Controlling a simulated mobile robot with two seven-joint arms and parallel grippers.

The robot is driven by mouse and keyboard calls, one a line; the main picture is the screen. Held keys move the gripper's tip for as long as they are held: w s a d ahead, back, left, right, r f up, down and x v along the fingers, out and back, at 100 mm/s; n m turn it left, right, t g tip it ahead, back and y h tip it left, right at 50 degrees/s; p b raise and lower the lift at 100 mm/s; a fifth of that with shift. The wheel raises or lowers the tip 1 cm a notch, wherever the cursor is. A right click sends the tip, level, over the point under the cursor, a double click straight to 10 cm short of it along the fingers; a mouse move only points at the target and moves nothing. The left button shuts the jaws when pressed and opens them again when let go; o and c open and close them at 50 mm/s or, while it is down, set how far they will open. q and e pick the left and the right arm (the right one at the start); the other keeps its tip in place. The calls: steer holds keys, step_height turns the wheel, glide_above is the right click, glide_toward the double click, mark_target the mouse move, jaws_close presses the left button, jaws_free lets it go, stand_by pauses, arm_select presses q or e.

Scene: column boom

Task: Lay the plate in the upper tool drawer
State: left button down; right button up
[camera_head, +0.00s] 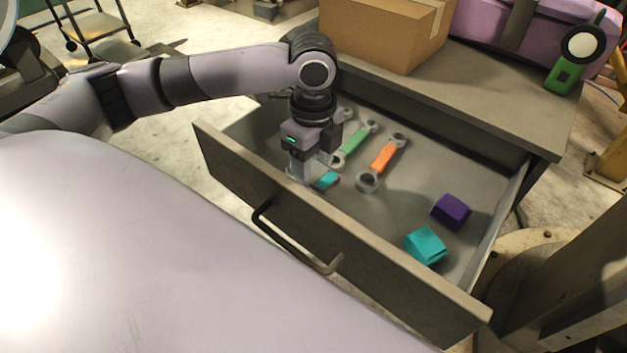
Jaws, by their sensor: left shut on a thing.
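The upper tool drawer (400,275) is pulled open, its front panel and dark handle facing me. My left gripper (306,172) reaches down into the left part of the drawer, just behind the front panel. It is shut on a small teal and grey piece (327,180), low near the drawer floor. I take this piece for the plate; the fingers hide much of it, and I cannot tell whether it touches the floor. My right gripper is not in view.
In the drawer lie a green wrench (355,143), an orange wrench (384,157), a purple block (451,211) and a teal block (425,245). Bare floor shows between wrenches and blocks. A cardboard box (370,35) and a green device (565,76) stand on the top.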

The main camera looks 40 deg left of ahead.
mark_target(313, 170)
arm_select(q)
step_height(313, 170, down, 4)
steer(key=shift+r+b, duration=0.2)
steer(key=shift+b, duration=0.1)
steer(key=shift+f, duration=0.4)
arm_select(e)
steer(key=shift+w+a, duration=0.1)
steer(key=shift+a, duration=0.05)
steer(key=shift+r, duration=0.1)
arm_select(q)
steer(key=shift+c, duration=2.1)
jaws_free()
steer(key=shift+f, duration=0.15)
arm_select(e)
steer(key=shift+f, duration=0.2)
arm_select(q)
step_height(313, 170, up, 12)
steer(key=shift+r+p, duration=0.15)
steer(key=shift+p, duration=0.6)
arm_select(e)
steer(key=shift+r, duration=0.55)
